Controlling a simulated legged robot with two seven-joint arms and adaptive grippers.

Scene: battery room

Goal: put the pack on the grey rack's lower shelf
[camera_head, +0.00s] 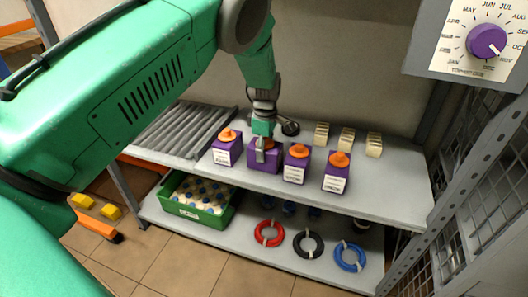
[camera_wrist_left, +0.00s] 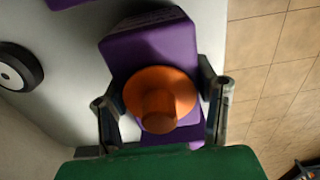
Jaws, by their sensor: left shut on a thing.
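Several purple packs with orange knobs and white labels stand in a row on the grey rack's upper shelf (camera_head: 395,194). My left gripper (camera_head: 264,147) reaches down from above and is shut on one purple pack (camera_head: 255,163), second from the left. In the left wrist view my left gripper (camera_wrist_left: 165,103) has a finger on each side of that pack's orange knob (camera_wrist_left: 160,98), with the purple body (camera_wrist_left: 150,45) around it. I cannot tell whether the pack touches the shelf. The grey rack's lower shelf (camera_head: 250,240) is below. My right gripper is not in view.
Neighbouring packs stand close at left (camera_head: 227,150) and right (camera_head: 296,166). The lower shelf holds a green crate (camera_head: 187,212) and red (camera_head: 268,234), black (camera_head: 308,244) and blue (camera_head: 349,257) cable coils. Cream blocks (camera_head: 346,140) stand behind. A mesh door (camera_head: 490,170) is at right.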

